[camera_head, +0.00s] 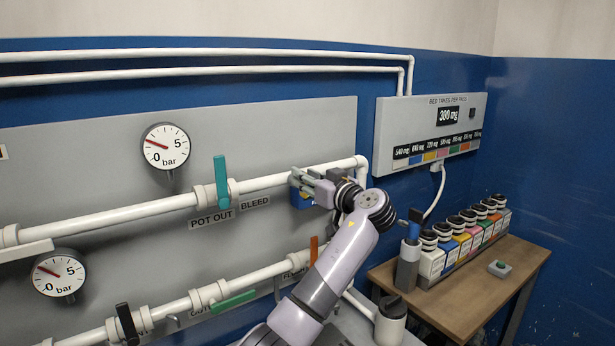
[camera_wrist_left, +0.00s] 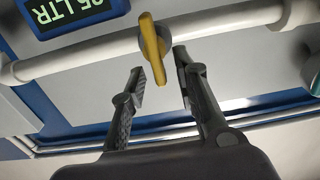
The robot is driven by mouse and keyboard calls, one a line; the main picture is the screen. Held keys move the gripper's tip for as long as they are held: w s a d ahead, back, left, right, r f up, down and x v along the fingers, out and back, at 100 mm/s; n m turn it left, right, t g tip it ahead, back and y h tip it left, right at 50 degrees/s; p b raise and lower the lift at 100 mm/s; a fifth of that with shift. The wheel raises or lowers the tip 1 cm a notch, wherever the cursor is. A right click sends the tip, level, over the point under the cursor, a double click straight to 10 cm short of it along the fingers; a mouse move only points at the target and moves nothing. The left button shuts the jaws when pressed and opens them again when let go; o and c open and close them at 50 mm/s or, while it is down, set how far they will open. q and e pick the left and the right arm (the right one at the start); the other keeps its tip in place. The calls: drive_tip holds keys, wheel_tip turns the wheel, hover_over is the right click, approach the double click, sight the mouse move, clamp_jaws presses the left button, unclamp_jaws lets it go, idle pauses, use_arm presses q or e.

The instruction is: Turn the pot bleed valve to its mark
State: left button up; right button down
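The bleed valve has a yellow lever handle (camera_wrist_left: 154,48) on a white pipe (camera_wrist_left: 90,54) in the left wrist view. The lever stands across the pipe. My left gripper (camera_wrist_left: 161,70) is open, its two fingertips apart on either side of the lever's near end; I cannot tell whether either touches it. In the head view my left gripper (camera_head: 304,180) is at the upper pipe, right of the BLEED label (camera_head: 255,202), and largely hides the valve. No mark for the lever can be made out. My right gripper is not in view.
A teal lever (camera_head: 221,182) stands upright at POT OUT. Two gauges (camera_head: 166,145) are on the grey panel (camera_head: 120,255). A lit display (camera_wrist_left: 75,14) is beside the pipe. A wooden table (camera_head: 465,290) at right holds several coloured bottles. A wall box (camera_head: 430,128) hangs above.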

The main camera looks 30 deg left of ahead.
use_arm(q)
clamp_jaws()
drive_tip(key=shift+m, duration=0.3)
idle(0.3)
drive_tip(key=shift+w+d+f+m+p, duration=0.15)
drive_tip(key=shift+w+f+m+p, duration=0.2)
drive_tip(key=shift+m, duration=2.6)
drive_tip(key=shift+w+d+f+m+p, duration=0.2)
drive_tip(key=shift+w+f+m, duration=0.3)
drive_tip(key=shift+m, duration=2.4)
drive_tip(key=shift+w+d+f+m+p, duration=0.15)
drive_tip(key=shift+w+f+m+p, duration=0.2)
drive_tip(key=shift+m, duration=2.6)
drive_tip(key=shift+f, duration=0.15)
drive_tip(key=shift+o, duration=0.3)
unclamp_jaws()
